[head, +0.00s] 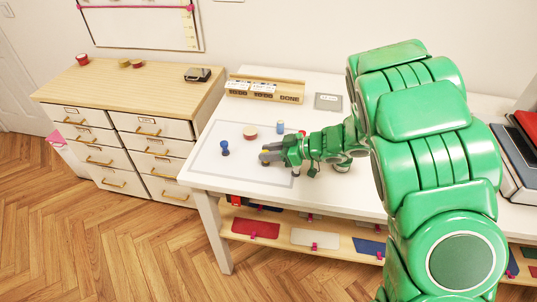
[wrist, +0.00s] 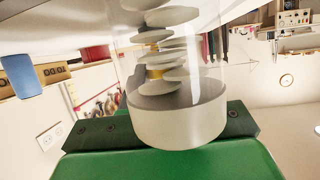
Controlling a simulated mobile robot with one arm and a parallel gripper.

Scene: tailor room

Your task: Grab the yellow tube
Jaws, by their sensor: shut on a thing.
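A clear tube (wrist: 176,118) with a whitish end cap fills the middle of the wrist view. White discs with a little yellow between them show inside it. My gripper (head: 283,152) is low over the white table (head: 300,185) and is shut on this tube. The dark green jaw parts show on both sides of the cap in the wrist view. In the head view, a small yellowish and grey piece shows at the gripper's tip; its details are too small to tell.
Near the gripper are a small blue object (head: 225,149), a red round item (head: 250,132) and a blue cylinder (head: 280,127). A wooden organizer (head: 265,92) and a grey square (head: 328,102) lie farther back. A drawer cabinet (head: 130,128) stands left. The table's front left is clear.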

